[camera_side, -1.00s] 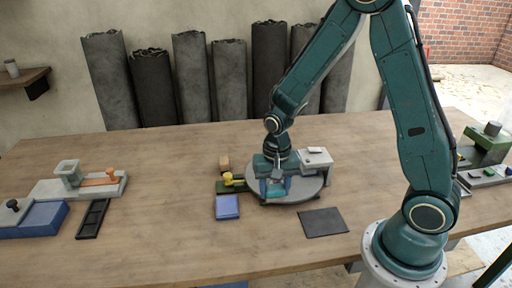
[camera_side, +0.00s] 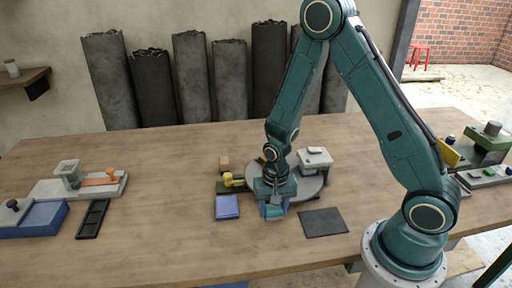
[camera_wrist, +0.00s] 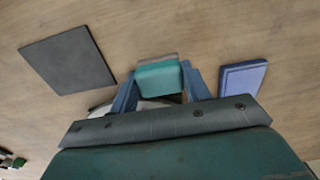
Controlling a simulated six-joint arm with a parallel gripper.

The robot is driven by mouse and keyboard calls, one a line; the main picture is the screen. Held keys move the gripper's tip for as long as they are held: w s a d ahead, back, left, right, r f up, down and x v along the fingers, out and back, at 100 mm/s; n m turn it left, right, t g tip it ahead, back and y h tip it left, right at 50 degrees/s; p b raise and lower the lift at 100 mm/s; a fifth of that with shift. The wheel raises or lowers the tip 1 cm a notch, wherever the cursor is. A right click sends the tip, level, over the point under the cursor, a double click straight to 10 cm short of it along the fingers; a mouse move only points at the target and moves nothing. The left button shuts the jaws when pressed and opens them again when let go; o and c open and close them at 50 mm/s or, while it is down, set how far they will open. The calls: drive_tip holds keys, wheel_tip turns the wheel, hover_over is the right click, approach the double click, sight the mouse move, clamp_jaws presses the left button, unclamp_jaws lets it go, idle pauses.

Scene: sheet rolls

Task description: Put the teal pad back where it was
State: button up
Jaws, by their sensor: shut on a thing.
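The teal pad (camera_wrist: 158,77) is held between the two blue fingers of my gripper (camera_wrist: 160,88) in the wrist view. In the side view my gripper (camera_side: 273,208) is shut on the teal pad (camera_side: 274,212) over the front edge of the round grey turntable (camera_side: 312,188). Bare table lies between the blue pad (camera_side: 227,206) on the left and the dark flat square (camera_side: 323,222) on the right. The wrist view also shows the blue pad (camera_wrist: 242,78) at right and the dark square (camera_wrist: 68,60) at left. The gap under the held pad is hard to judge.
A grey-white block device (camera_side: 315,160) stands on the back of the turntable. A green device with a yellow knob (camera_side: 232,181) and a small brown block (camera_side: 224,163) stand left of it. A black tray (camera_side: 93,219) lies farther left. The front table is clear.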

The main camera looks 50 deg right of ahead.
sight(273, 215)
drive_tip(key=shift+f, duration=1.45)
drive_tip(key=shift+f, duration=0.1)
drive_tip(key=o, duration=0.9)
drive_tip(key=shift+o, duration=0.2)
drive_tip(key=shift+r, duration=6.1)
drive_tip(key=shift+r, duration=0.1)
